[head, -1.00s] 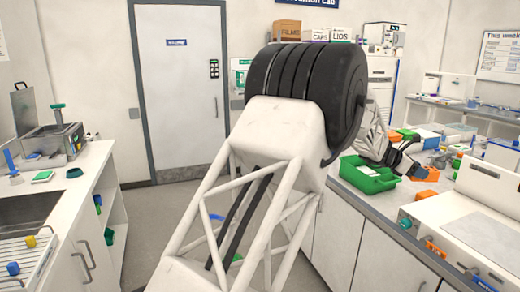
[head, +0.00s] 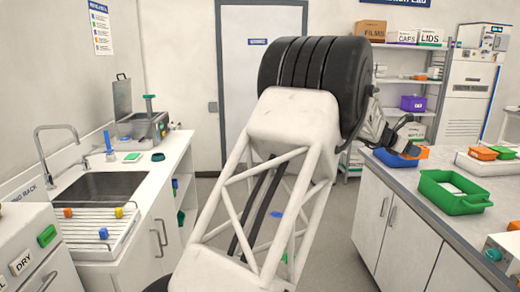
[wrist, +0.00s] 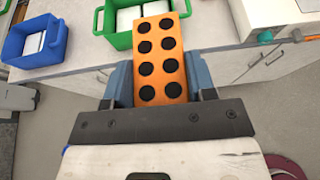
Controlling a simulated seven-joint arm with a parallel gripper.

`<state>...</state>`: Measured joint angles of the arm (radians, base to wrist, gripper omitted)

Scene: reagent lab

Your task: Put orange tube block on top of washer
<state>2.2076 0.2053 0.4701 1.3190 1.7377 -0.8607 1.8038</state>
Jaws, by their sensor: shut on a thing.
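The orange tube block (wrist: 161,50), with two columns of dark round holes, is held between my gripper's two blue-grey fingers (wrist: 160,82) in the wrist view. In the head view my gripper (head: 402,140) is at the right, beyond my arm, and part of the orange block (head: 423,153) shows behind it. The block is off the counter, over the floor edge in the wrist view. No thing is clearly marked as the washer. A white machine (head: 52,270) labelled DRY stands at lower left, and a grey lidded unit (head: 142,128) stands behind the sink.
A green bin (head: 430,203) sits on the right counter (head: 397,172), close to my gripper; a blue bin (wrist: 12,45) also shows in the wrist view. A sink (head: 105,186) and drying rack (head: 75,236) are on the left. Open floor lies between the counters.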

